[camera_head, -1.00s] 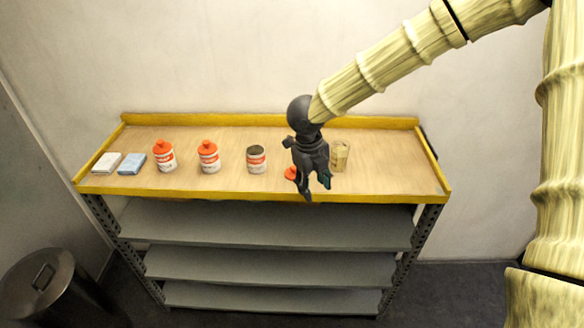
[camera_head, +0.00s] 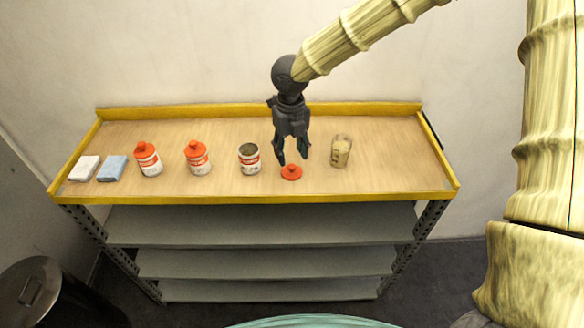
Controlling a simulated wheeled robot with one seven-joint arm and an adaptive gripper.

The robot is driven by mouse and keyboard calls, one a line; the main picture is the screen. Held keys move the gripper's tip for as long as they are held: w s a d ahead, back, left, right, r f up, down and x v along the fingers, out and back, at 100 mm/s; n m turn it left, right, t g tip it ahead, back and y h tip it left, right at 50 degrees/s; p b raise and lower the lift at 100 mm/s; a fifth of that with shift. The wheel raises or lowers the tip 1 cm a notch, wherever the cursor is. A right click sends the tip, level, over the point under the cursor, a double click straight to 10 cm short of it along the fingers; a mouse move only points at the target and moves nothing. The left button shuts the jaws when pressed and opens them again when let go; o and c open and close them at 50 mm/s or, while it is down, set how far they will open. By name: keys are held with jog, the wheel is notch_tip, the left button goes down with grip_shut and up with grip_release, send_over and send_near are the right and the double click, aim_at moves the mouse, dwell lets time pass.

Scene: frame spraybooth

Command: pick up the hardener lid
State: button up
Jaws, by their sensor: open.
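The hardener lid is taken to be the loose orange-red lid (camera_head: 291,172) with a small knob, lying on the wooden top of the yellow-edged shelf bench (camera_head: 380,130). An open can (camera_head: 249,159) with a white and red label stands to its left, with no lid on it. My gripper (camera_head: 293,161) is open and empty, fingers pointing down. Its fingertips are just above and behind the lid in the picture; I cannot tell the exact gap.
Two cans with orange lids, one (camera_head: 198,158) and another (camera_head: 148,159), stand further left. A white block (camera_head: 84,168) and a blue block (camera_head: 111,168) lie at the left end. A translucent cup (camera_head: 340,151) stands right of the lid. A raised yellow rim edges the bench.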

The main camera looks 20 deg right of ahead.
aim_at(292, 166)
jog(key=shift+w+d+f+p, duration=0.1)
jog(key=shift+w+f+p, duration=0.1)
jog(key=shift+f+p, duration=0.75)
jog(key=shift+w+d+f+p, duration=0.15)
jog(key=shift+f+p, duration=0.2)
jog(key=shift+f, duration=1.8)
jog(key=c, duration=0.8)
